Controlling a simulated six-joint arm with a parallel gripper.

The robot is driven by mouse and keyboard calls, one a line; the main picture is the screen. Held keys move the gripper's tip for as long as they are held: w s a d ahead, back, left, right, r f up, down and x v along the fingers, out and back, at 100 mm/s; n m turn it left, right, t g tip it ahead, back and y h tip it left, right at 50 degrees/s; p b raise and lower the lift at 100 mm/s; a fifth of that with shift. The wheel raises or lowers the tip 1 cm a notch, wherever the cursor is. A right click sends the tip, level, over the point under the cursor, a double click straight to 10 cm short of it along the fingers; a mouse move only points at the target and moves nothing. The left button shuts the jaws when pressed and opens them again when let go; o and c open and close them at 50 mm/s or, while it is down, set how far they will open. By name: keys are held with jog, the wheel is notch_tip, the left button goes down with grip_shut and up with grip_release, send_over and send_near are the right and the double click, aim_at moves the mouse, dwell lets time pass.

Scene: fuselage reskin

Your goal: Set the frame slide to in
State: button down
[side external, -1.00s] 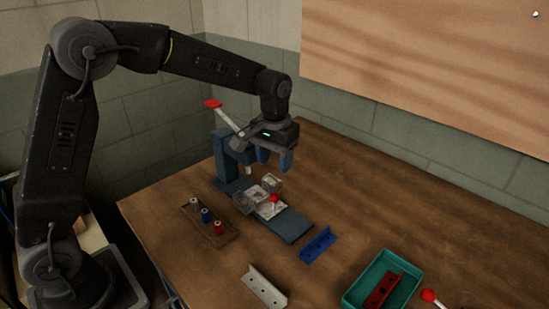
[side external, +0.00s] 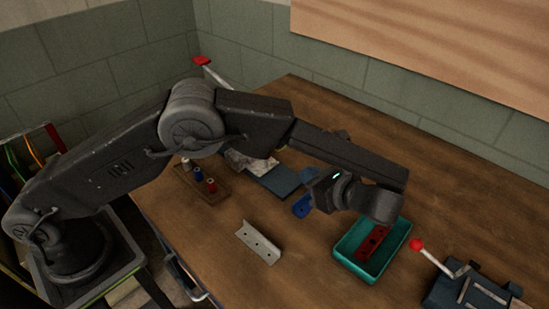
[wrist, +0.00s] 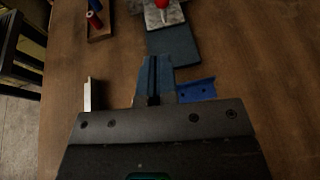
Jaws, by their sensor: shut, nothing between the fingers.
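The slide fixture shows as a blue-grey rail (side external: 272,179) with a pale metal plate (side external: 248,163) at its far end, partly hidden behind my arm in the side view. In the wrist view the rail (wrist: 173,46) lies ahead of the fingers, and the plate (wrist: 164,18) carries a red knob (wrist: 161,3) at the top edge. The knob is hidden in the side view. My gripper (wrist: 154,72) is shut and empty, its fingers together, short of the rail's near end in the wrist view. In the side view my arm hides most of the fingers.
A blue bracket (side external: 302,206) lies close to my gripper. A grey bracket (side external: 258,242) lies nearer the front. A teal tray (side external: 350,264) holds a red bracket (side external: 373,243). A wooden rack (side external: 190,184) holds small spools. A red-knobbed lever (side external: 416,244) stands at right.

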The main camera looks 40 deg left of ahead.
send_over(261, 166)
jog(key=d, duration=0.5)
jog(key=shift+m+t+y, duration=0.3)
jog(key=f, duration=0.4)
jog(key=shift+a+f, duration=0.1)
jog(key=shift+a, duration=0.1)
jog(key=shift+a, duration=2.3)
